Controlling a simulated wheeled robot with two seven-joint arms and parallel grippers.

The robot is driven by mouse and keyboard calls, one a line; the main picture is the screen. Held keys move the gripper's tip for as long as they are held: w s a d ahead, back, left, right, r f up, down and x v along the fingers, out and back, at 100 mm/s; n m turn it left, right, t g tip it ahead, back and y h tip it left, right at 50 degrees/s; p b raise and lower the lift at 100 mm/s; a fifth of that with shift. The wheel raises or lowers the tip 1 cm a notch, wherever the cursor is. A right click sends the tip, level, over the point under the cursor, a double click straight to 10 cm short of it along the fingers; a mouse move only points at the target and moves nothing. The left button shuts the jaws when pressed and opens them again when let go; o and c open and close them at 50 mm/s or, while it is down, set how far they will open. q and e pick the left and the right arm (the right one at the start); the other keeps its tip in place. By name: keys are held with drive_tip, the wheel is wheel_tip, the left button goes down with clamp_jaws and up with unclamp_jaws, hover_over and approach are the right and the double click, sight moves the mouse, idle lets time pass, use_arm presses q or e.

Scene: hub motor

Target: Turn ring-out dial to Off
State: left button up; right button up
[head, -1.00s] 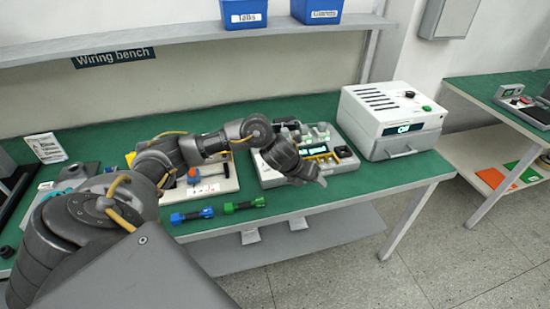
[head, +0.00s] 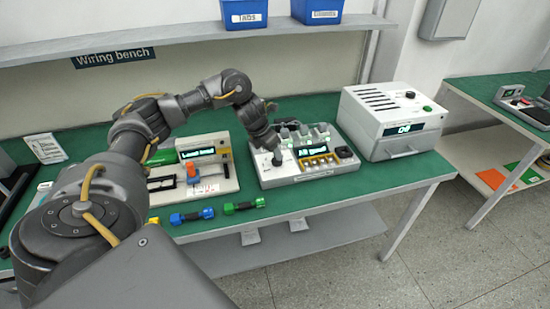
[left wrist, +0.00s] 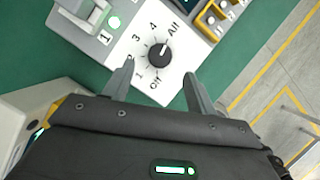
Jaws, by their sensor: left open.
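The ring-out dial (left wrist: 160,55) is a black round knob on a white panel marked Off, 1, 2, 3, 4 and All. Its pale pointer mark appears to face All. My left gripper (left wrist: 158,82) is open, its fingertips just short of the knob, one towards each side, with nothing between them. In the head view, my left gripper (head: 276,158) points down over the left end of the white ring-out unit (head: 310,178). It hides the dial there. The unit's green-lit display (head: 316,149) seems to read "All good". My right gripper is out of view.
Left of the unit stands a fixture with a screen (head: 204,141). Right of it is a white box showing "Off" (head: 403,128). Blue (head: 191,216) and green (head: 244,205) handled tools lie along the bench's front edge. A shelf with blue bins (head: 244,14) hangs above.

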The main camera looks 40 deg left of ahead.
sight(275, 161)
use_arm(q)
drive_tip(key=shift+x, duration=2.7)
